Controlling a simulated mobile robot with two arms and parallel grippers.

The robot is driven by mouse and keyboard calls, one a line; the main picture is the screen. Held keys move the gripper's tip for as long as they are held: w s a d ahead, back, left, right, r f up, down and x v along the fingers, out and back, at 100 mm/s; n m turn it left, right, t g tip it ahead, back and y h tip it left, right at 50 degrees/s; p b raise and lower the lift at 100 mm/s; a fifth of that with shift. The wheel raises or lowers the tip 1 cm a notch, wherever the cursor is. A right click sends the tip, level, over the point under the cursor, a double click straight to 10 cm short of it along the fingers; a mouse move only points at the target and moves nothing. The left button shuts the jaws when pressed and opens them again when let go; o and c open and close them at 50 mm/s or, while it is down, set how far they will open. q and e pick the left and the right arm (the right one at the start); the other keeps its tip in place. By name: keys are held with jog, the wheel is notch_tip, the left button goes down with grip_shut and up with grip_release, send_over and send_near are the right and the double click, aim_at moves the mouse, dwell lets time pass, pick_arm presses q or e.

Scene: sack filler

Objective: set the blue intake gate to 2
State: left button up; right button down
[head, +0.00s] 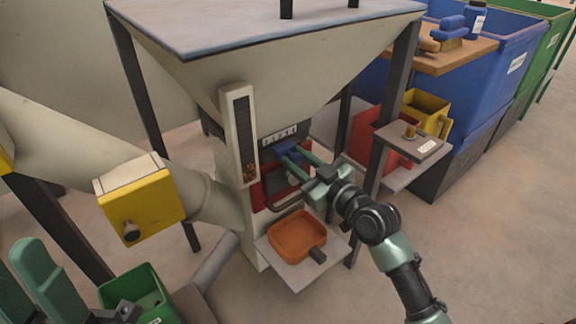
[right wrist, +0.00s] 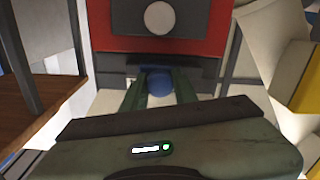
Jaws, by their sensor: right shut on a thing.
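The blue intake gate (head: 289,149) is a blue handle on the front of the pale hopper body, just below a white number scale (head: 279,135). The scale's digits are too small to read, so I cannot tell its setting. My right gripper (head: 290,157) reaches in from the right and is shut on the blue handle. In the right wrist view, the blue handle (right wrist: 157,82) sits between the two green fingers of the right gripper (right wrist: 158,92).
An orange tray (head: 297,237) sits on a shelf below the gate. A red panel (head: 268,191) is beside my right gripper. A yellow box (head: 140,204) on a side chute stands left. A dark hopper leg (head: 389,110) and a small side shelf (head: 412,146) are right.

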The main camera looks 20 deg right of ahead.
jog(key=shift+w+d+f, duration=0.1)
jog(key=shift+d, duration=0.15)
jog(key=c, duration=1.1)
grip_release()
jog(key=p+v, duration=0.1)
jog(key=v, duration=0.6)
jog(key=shift+s+p, duration=0.35)
jog(key=shift+s, duration=0.05)
jog(key=shift+d, duration=0.15)
